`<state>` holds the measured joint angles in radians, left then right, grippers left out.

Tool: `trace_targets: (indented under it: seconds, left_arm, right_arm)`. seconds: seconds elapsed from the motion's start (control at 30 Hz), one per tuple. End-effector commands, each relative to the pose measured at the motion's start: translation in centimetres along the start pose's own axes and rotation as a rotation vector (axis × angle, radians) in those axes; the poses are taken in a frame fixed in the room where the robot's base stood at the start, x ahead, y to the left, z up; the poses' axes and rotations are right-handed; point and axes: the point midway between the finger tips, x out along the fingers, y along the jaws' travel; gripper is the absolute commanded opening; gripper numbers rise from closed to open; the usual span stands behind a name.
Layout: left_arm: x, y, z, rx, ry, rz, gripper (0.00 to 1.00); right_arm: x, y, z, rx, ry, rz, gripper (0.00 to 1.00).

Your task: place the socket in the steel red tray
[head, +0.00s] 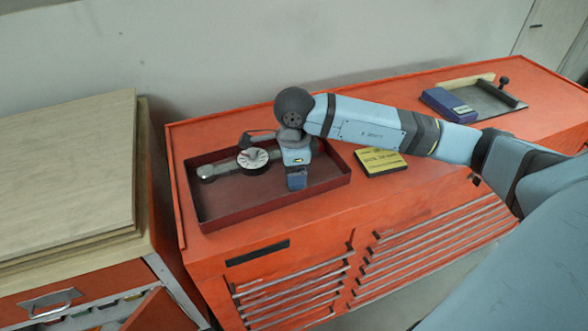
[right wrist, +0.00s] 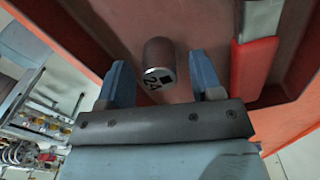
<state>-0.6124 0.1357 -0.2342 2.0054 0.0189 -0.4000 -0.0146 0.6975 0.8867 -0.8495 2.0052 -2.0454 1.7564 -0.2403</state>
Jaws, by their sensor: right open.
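The socket (right wrist: 159,53) is a small metal cylinder with a marked end, probably reading "24", in the right wrist view. It lies between and slightly past the fingertips of my right gripper (right wrist: 158,70), with gaps on both sides. The gripper is open. In the head view my right gripper (head: 297,180) points down inside the steel red tray (head: 255,209), near its right part, and the socket is hidden there. The tray's reddish floor shows behind the socket in the wrist view; whether they touch is unclear. My left gripper is not in view.
A wrench-like tool with a round white dial (head: 252,158) lies in the tray, left of the gripper. A yellow-topped box (head: 380,161) sits right of the tray on the orange cabinet (head: 420,190). A blue box (head: 448,104) lies farther right. Wooden boards (head: 65,175) stand left.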

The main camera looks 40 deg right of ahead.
Motion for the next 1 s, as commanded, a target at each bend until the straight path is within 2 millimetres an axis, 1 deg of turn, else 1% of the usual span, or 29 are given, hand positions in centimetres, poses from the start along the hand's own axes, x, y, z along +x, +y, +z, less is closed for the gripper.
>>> trace_targets:
  seconds: [0.07,0.17,0.5,0.63,0.8,1.0]
  left_arm:
    - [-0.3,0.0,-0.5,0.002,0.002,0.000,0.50]
    - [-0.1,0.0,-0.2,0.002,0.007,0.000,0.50]
    - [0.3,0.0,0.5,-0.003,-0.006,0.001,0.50]
    - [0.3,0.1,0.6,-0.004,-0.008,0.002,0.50]
    - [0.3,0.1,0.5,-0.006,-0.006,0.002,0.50]
    - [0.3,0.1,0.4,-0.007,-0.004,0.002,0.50]
  right_arm:
    - [-0.5,0.0,0.0,0.000,0.000,0.000,0.60]
    - [-1.5,-0.1,0.0,-0.001,-0.001,-0.002,0.60]
    - [-8.7,-0.1,0.1,-0.001,-0.002,-0.003,0.60]
    - [-10.8,-0.1,0.0,-0.001,-0.001,-0.003,0.60]
    - [-12.2,0.0,0.0,0.000,-0.001,-0.001,0.60]
    - [-12.3,0.0,0.0,0.000,0.000,0.000,0.60]
